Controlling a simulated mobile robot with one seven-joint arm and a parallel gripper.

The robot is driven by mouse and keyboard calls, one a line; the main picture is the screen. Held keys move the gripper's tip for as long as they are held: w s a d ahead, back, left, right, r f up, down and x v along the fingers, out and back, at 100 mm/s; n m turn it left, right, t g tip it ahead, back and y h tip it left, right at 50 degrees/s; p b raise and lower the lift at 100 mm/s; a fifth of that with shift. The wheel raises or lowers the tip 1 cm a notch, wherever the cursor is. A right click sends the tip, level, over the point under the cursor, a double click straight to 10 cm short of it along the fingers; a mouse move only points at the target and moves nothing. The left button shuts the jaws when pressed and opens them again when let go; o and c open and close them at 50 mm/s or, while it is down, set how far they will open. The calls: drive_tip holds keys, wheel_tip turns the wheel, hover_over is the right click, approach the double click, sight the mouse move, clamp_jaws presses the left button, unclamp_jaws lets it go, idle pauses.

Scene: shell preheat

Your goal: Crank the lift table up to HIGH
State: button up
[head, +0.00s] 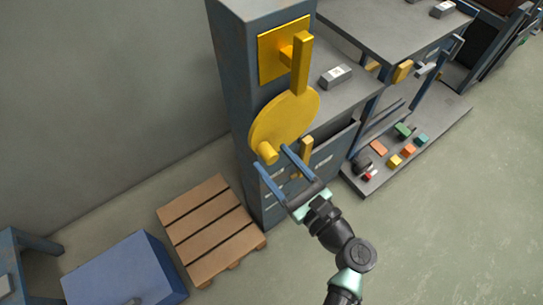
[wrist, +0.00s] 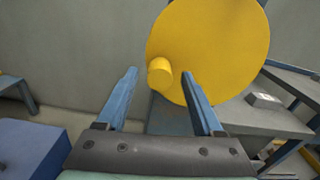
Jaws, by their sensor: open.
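The crank is a yellow disc (head: 285,117) on the side of a tall blue-grey column (head: 236,95), and it fills the top of the wrist view (wrist: 215,45). A short yellow knob (head: 267,153) sticks out near its lower left edge. My gripper (head: 270,157) is open, its two blue fingers pointing at the disc. In the wrist view the knob (wrist: 158,73) appears between the fingertips, nearer the right one. Gaps show on both sides there; I cannot tell how deep it sits between the fingers. No HIGH mark is readable.
A yellow lever (head: 301,65) on a yellow plate is above the disc. A wooden pallet (head: 211,228) and a blue box (head: 122,272) are on the floor at left. A grey-topped bench (head: 352,90) stands behind the column at right. Open floor lies at lower right.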

drive_tip(key=shift+x, duration=0.95)
clamp_jaws()
idle(0.8)
